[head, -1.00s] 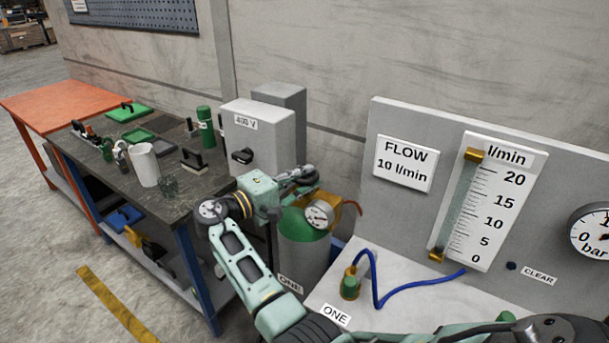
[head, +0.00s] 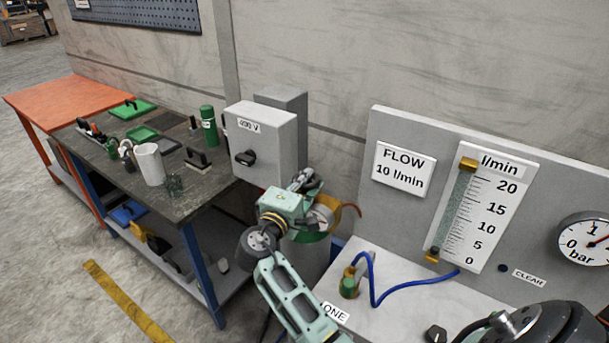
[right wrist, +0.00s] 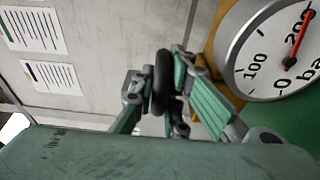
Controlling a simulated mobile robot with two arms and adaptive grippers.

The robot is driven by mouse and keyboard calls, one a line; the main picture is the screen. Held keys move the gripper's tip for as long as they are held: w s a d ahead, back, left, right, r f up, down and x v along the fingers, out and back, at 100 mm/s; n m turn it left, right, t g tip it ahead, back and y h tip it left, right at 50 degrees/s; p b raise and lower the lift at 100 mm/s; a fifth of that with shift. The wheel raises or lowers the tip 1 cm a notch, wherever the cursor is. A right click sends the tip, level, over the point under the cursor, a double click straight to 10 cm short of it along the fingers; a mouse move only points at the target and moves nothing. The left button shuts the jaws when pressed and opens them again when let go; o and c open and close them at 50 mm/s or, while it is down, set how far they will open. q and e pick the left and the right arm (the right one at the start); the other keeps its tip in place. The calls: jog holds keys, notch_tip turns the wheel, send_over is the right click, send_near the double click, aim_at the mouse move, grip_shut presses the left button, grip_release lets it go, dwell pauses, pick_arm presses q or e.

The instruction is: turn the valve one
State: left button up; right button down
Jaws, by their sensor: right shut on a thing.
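The gas cylinder (head: 310,258) stands between the grey cabinet and the white bench, with a green top and a brass fitting. Its round pressure gauge (head: 322,217) is partly hidden by my arm in the head view. The gauge also shows large in the right wrist view (right wrist: 275,50), with its red needle near 200. My right gripper (head: 308,182) is at the cylinder's top. In the right wrist view its fingers (right wrist: 160,90) are shut on the dark round valve wheel (right wrist: 162,82), seen edge-on. My left gripper is not in view.
The grey 400 V cabinet (head: 262,145) stands just behind and left of my right gripper. A flow panel (head: 400,215) is to the right. A cluttered workbench (head: 218,190) is left.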

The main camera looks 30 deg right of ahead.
jog(key=shift+d+r, duration=0.2)
jog(key=shift+r, duration=0.1)
jog(key=c, duration=2.1)
grip_release()
jog(key=shift+o, duration=0.3)
jog(key=shift+w+d+f, duration=0.15)
jog(key=shift+d+f, duration=0.05)
jog(key=shift+f, duration=0.05)
jog(key=v, duration=0.7)
jog(key=shift+a, duration=0.15)
jog(key=shift+o, duration=0.5)
